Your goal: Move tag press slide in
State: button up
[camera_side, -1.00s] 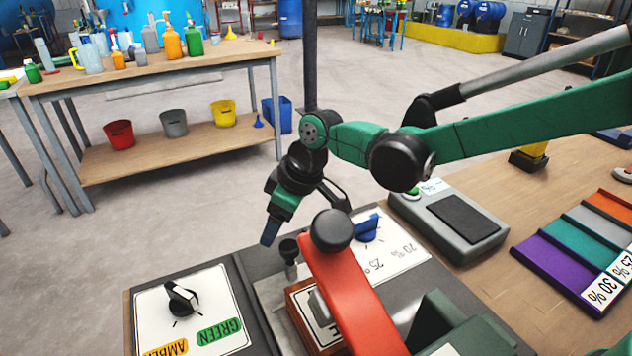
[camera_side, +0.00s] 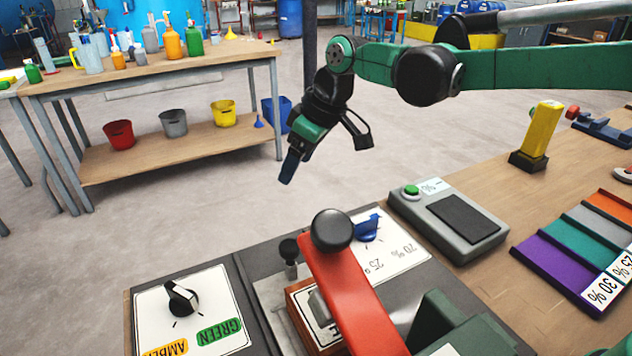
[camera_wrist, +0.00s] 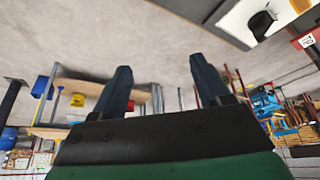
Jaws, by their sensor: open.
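The tag press has a long red lever (camera_side: 350,290) with a round black knob (camera_side: 332,230) at its upper end. Under it is a red-brown block (camera_side: 303,318) with a pale plate, partly hidden by the lever. A small black knob on a metal post (camera_side: 290,255), seemingly the slide's handle, stands just left of the lever. My gripper (camera_side: 287,180) hangs in the air above and behind this knob, clear of the press. In the wrist view my gripper (camera_wrist: 160,80) shows two dark fingers spread apart with nothing between them.
A black dial (camera_side: 181,298) on a white panel is at the front left. A blue dial (camera_side: 367,228) is behind the lever. A grey box with a green button (camera_side: 411,190), a yellow post (camera_side: 540,132) and coloured strips (camera_side: 560,255) lie right. Air around my gripper is free.

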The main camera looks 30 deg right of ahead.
jog(key=s+d+f+m+t+h, duration=0.1)
jog(key=s+d+m+t+h, duration=0.2)
jog(key=s+d+m, duration=0.9)
jog(key=w+d+r+n+g+y, duration=0.2)
jog(key=w+r+n+g+y, duration=0.2)
jog(key=w+g+y, duration=0.4)
jog(key=a+f+t+y, duration=0.1)
jog(key=a+f, duration=0.5)
jog(key=a, duration=0.1)
jog(key=v, duration=0.9)
jog(key=shift+d, duration=0.35)
dwell(0.4)
jog(key=shift+f, duration=0.2)
